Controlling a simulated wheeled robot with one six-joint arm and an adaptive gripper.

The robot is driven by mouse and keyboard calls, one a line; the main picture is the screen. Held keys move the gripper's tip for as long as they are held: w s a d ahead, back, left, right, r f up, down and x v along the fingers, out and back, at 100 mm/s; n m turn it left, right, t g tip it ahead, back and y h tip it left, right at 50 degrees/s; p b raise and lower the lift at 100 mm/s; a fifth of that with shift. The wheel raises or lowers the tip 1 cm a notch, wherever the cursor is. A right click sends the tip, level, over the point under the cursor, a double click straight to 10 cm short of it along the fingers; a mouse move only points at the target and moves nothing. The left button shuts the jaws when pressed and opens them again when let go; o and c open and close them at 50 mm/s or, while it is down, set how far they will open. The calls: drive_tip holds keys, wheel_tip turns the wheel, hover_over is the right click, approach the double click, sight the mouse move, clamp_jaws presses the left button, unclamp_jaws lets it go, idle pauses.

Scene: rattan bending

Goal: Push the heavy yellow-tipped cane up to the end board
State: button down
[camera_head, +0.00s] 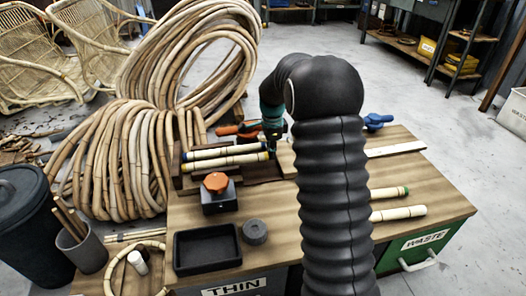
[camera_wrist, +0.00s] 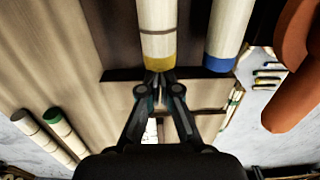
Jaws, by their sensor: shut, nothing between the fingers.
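The yellow-tipped cane (camera_head: 232,161) lies in a dark wooden frame on the bench, its yellow end facing my gripper (camera_head: 271,150). In the wrist view the cane (camera_wrist: 157,22) comes down from the top, with its yellow end just ahead of my gripper (camera_wrist: 159,77). The fingers are shut and empty, their tips at or very near the yellow end; contact is unclear. A blue-tipped cane (camera_head: 208,152) lies parallel beside it, also in the wrist view (camera_wrist: 229,30). A dark upright board (camera_head: 177,166) stands at the far left end; any gap to the cane is unclear.
A black block with an orange knob (camera_head: 215,182) stands close in front of the canes. An orange-handled clamp (camera_head: 238,128) is behind them. A black tray (camera_head: 207,249) and a dark puck (camera_head: 254,232) sit nearer. Loose canes (camera_head: 399,213) lie on the right.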

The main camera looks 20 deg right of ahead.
drive_tip(key=shift+a, duration=0.1)
idle(0.3)
drive_tip(key=d, duration=0.2)
drive_tip(key=d+r+p, duration=0.1)
drive_tip(key=d, duration=0.1)
drive_tip(key=shift+d, duration=0.2)
wheel_tip(320, 180, up, 9)
drive_tip(key=p, duration=0.1)
